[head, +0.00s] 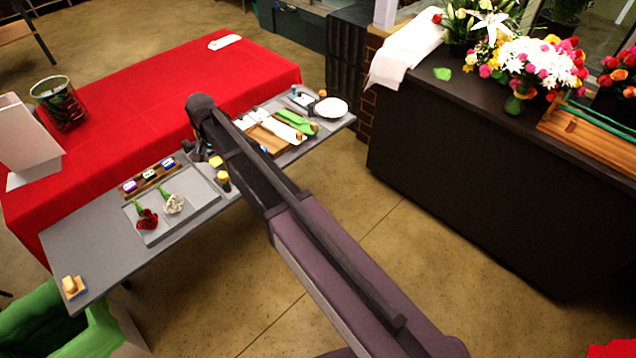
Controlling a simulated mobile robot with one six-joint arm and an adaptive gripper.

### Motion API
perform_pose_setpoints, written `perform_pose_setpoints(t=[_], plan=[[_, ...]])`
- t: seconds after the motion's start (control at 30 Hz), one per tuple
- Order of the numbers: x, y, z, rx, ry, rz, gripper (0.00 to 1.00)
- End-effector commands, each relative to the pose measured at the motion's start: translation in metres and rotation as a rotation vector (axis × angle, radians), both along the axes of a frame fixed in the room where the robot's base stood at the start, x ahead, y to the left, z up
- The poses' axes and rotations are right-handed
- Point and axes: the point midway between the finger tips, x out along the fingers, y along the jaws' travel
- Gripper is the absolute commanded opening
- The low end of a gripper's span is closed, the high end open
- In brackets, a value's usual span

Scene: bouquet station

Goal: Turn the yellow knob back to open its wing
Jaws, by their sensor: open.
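Two small yellow parts stand near the middle of the grey table (95,228): a flat yellow piece (216,161) and a yellow-topped dark post (223,180). I cannot tell which of them is the yellow knob, and no wing can be made out at this size. My gripper (203,153) is open and points down at the table's far side, just left of the flat yellow piece. My arm covers part of this area, and I cannot tell if the fingers touch anything.
A grey tray (190,212) holds a red flower (147,219) and a white flower (173,204). A rack (150,176) with coloured labels lies behind it. A wooden tray (266,139) and white plate (331,107) are to the right. The table's left end is mostly clear.

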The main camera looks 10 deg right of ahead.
Motion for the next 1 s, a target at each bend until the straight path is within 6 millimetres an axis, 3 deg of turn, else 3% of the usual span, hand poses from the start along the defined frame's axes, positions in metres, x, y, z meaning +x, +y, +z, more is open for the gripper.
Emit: perform_pose_setpoints(t=[0.03, 0.7, 0.9, 1.0], plan=[[0.000, 0.000, 0.009, 0.000, 0.000, 0.000, 0.79], [0.000, 0.000, 0.062, 0.000, 0.000, 0.000, 0.79], [0.000, -0.001, 0.073, 0.000, 0.000, 0.000, 0.79], [-0.004, -0.014, 0.063, 0.000, 0.000, 0.004, 0.79]])
